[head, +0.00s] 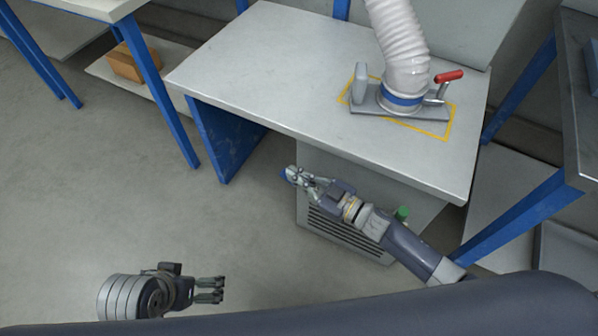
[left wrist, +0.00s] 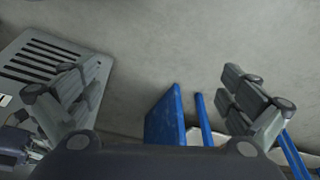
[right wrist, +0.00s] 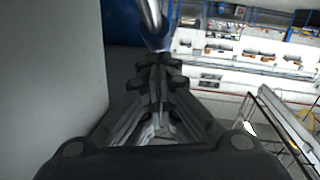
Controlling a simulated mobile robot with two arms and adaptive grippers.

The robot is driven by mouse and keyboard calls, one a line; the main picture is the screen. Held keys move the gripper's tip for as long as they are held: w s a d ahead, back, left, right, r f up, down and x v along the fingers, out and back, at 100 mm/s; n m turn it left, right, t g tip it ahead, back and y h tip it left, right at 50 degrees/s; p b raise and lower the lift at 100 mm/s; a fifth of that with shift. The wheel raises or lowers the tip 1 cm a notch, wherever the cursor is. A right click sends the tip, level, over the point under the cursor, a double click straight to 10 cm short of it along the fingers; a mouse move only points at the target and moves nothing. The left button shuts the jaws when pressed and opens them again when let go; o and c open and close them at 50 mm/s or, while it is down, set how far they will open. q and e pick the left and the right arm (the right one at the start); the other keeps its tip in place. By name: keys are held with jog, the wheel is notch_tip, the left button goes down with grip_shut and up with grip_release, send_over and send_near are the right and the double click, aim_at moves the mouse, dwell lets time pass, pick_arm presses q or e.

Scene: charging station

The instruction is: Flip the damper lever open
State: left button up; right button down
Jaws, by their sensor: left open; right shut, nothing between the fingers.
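The damper lever (head: 442,86) has a red grip and stands on the right side of a grey base plate (head: 372,104), tilted up and to the right. A white corrugated hose (head: 400,45) with a blue band rises from this plate. My right gripper (head: 297,175) is shut and empty in front of the table's front edge, well below and left of the lever. Its closed fingers also show in the right wrist view (right wrist: 158,75). My left gripper (head: 218,290) is open and empty over the floor at lower left. Its spread fingers also show in the left wrist view (left wrist: 155,85).
The grey table (head: 275,65) has blue legs and a yellow outline around the base plate. A grey vented cabinet (head: 345,225) stands under it, close to my right arm. Another table (head: 583,100) is at right.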

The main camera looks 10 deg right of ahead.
jog(key=shift+w+a+g+h+p, duration=0.1)
jog(key=shift+a+g+h+p, duration=0.05)
jog(key=shift+g+h+p, duration=0.25)
jog(key=shift+w+a+f+p, duration=0.25)
jog(key=shift+a+f+p, duration=0.1)
jog(key=shift+p, duration=0.55)
pick_arm(q)
jog(key=s+x, duration=0.1)
jog(key=x, duration=0.7)
jog(key=shift+d+f+g, duration=0.2)
jog(key=shift+f+g, duration=0.1)
jog(key=shift+f, duration=0.1)
pick_arm(e)
jog(key=shift+f, duration=0.15)
notch_tip(320, 180, up, 10)
